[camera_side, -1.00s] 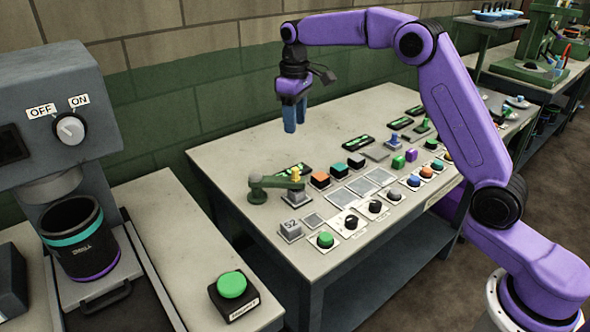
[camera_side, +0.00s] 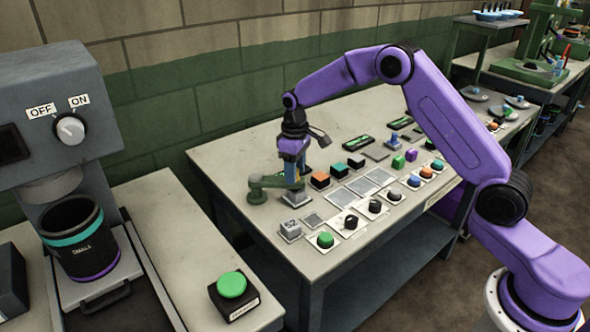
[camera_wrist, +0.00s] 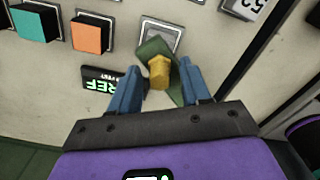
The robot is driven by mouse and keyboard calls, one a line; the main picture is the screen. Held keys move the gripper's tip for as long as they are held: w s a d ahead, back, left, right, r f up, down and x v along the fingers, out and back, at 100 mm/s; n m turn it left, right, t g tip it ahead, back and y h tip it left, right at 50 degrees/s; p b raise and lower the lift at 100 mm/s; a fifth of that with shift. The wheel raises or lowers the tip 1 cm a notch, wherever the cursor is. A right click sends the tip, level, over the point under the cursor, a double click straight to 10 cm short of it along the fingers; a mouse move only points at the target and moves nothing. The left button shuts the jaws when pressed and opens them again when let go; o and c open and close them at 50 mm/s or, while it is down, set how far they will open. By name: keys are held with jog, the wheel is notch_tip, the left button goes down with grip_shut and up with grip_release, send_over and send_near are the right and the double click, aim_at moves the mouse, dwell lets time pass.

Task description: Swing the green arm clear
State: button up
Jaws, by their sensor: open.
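The green arm (camera_side: 268,183) is a flat bar on a round base at the left of the middle bench's panel. Its free end, with a yellow knob (camera_wrist: 158,72), lies over a pale square plate (camera_wrist: 161,36) and partly covers it. My gripper (camera_wrist: 158,66) points down at this end with its blue fingers apart. In the wrist view, the knob shows between the fingertips, with a gap on each side; whether they reach below its top I cannot tell. In the side view, the fingers mostly hide the knob.
An orange button (camera_wrist: 89,36) and a teal button (camera_wrist: 35,24) stand beside the plate. A black tag with green lettering (camera_wrist: 108,82) lies near one finger. A grey block (camera_side: 290,231) and green button (camera_side: 325,240) are in front. Bare bench (camera_side: 232,160) lies behind.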

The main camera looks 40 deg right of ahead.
grip_shut()
dwell(0.3)
jog(key=shift+s+a+m, duration=0.95)
jog(key=shift+a+m, duration=0.15)
jog(key=shift+m, duration=0.4)
jog(key=a+m, duration=1)
jog(key=m, duration=0.1)
jog(key=shift+s, duration=0.45)
